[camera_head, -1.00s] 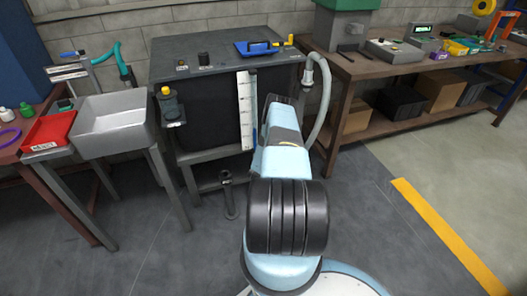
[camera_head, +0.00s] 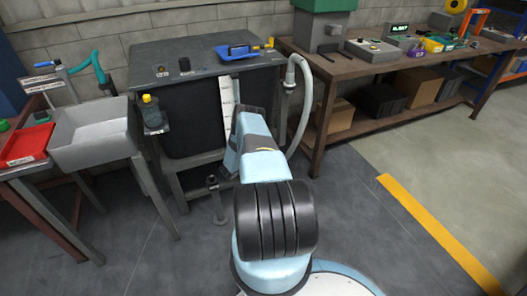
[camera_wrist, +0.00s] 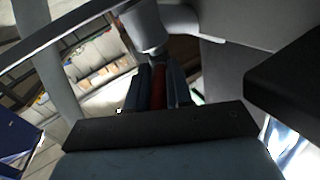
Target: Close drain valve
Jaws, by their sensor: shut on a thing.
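In the wrist view, the red handle of the drain valve (camera_wrist: 157,90) sits between the dark fingers of my gripper (camera_wrist: 160,84), which is shut on it. A grey pipe fitting (camera_wrist: 148,32) is just beyond the fingertips. How far the handle is turned is hard to tell. In the head view, the dark tank (camera_head: 190,112) stands at the back with a white level gauge (camera_head: 227,100) on its front. My arm hides the gripper and the valve there.
A grey sink (camera_head: 92,135) and a red tray (camera_head: 26,145) stand left of the tank. A curved grey hose (camera_head: 305,100) runs down the tank's right side. A wooden workbench (camera_head: 335,66) stands to the right. The floor beside the yellow line (camera_head: 430,225) is clear.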

